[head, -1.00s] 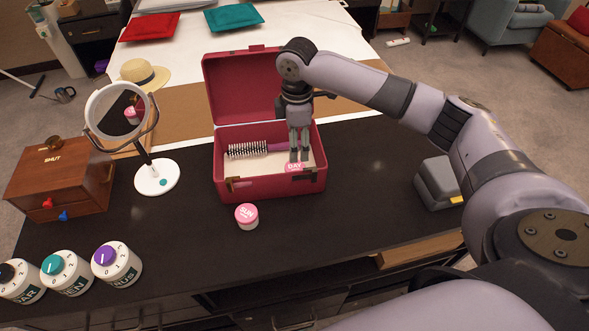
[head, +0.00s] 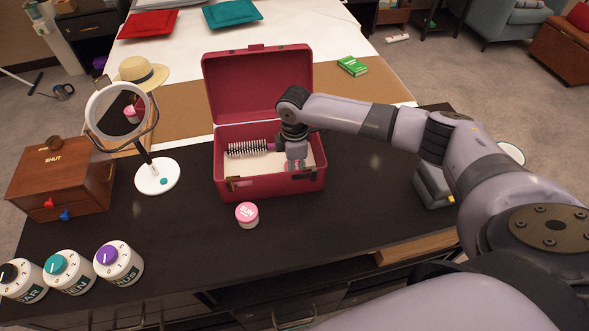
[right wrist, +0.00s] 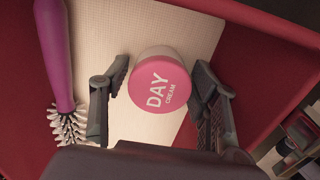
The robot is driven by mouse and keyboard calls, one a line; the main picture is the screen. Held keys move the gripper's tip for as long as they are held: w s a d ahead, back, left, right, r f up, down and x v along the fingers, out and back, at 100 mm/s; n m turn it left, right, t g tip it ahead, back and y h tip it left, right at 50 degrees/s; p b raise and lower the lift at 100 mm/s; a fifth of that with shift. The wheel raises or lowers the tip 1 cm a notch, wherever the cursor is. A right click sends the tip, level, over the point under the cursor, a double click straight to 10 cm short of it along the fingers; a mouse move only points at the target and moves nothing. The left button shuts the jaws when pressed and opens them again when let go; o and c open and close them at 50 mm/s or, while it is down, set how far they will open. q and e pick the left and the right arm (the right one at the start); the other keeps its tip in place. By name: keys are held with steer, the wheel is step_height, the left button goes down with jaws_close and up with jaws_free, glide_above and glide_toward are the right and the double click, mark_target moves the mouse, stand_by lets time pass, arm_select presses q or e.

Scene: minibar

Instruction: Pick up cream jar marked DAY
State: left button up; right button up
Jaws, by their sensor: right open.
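The DAY cream jar (right wrist: 160,85) has a pink lid and stands upright on the cream-coloured floor of the red case (head: 262,188), at its right end. In the right wrist view my right gripper (right wrist: 160,88) is open, with one finger on each side of the jar; I cannot tell whether either finger touches it. My left gripper is not in view.
A purple-handled brush (head: 248,148) lies in the case beside the jar. The case's lid (head: 255,85) stands open behind. A pink SUN jar (head: 247,214) stands in front. A mirror (head: 155,176) is at left; a grey box (head: 432,185) is at right.

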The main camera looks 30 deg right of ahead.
steer(key=shift+c, duration=0.2)
steer(key=c, duration=0.9)
